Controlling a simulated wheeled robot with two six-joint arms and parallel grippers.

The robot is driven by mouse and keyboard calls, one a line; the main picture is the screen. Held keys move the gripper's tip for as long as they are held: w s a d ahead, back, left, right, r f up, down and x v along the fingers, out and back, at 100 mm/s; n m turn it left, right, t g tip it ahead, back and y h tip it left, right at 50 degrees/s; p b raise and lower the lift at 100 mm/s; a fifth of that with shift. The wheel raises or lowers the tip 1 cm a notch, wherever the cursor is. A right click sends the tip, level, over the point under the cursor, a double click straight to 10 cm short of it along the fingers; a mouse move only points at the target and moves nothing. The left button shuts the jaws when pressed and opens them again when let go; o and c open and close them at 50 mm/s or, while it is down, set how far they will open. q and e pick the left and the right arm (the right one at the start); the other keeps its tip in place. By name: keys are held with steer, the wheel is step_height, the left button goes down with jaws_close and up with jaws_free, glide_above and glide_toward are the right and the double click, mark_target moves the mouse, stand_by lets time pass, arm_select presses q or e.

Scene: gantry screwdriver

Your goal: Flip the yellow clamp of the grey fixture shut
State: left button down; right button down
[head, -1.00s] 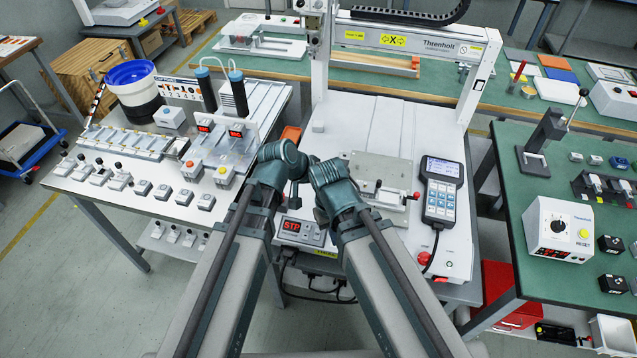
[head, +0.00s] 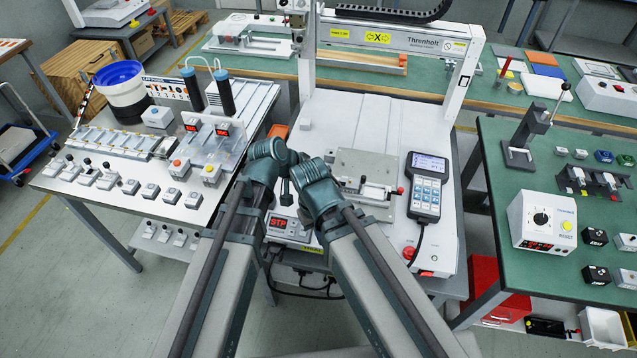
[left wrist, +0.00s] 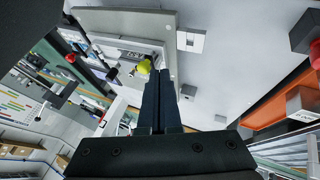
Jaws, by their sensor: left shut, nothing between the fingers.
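The grey fixture (head: 352,165) stands on the white gantry bed, right of my arms' wrists in the head view, with a small red knob (head: 400,190) at its right end. In the left wrist view the fixture (left wrist: 130,24) is at upper centre, and the yellow clamp tip (left wrist: 145,66) shows at its edge. My left gripper (left wrist: 158,74) is shut and empty; its fingertips appear just beside the yellow tip. I cannot tell whether they touch. In the head view the yellow clamp is not clear, and my arms hide the left fingers. My right gripper's fingers are not visible.
A handheld pendant (head: 427,187) lies right of the fixture, with a red button (head: 409,252) in front of it. The STP display (head: 279,223) sits at the bed's front edge. The gantry post (head: 302,65) rises behind. The bed behind the fixture is clear.

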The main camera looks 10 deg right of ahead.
stand_by(0.3)
arm_select(q)
steer(key=p+v, duration=1.1)
steer(key=v, duration=0.2)
steer(key=shift+a+r, duration=0.25)
steer(key=shift+r, duration=0.1)
steer(key=s+a+f+g+y, duration=0.3)
steer(key=s+y, duration=0.4)
steer(key=s, duration=0.3)
steer(key=a+f, duration=0.1)
steer(key=a, duration=0.1)
steer(key=shift+a+f+m+g+y, duration=0.2)
steer(key=shift+a+m+g+y, duration=0.1)
steer(key=shift+a+g+y, duration=0.1)
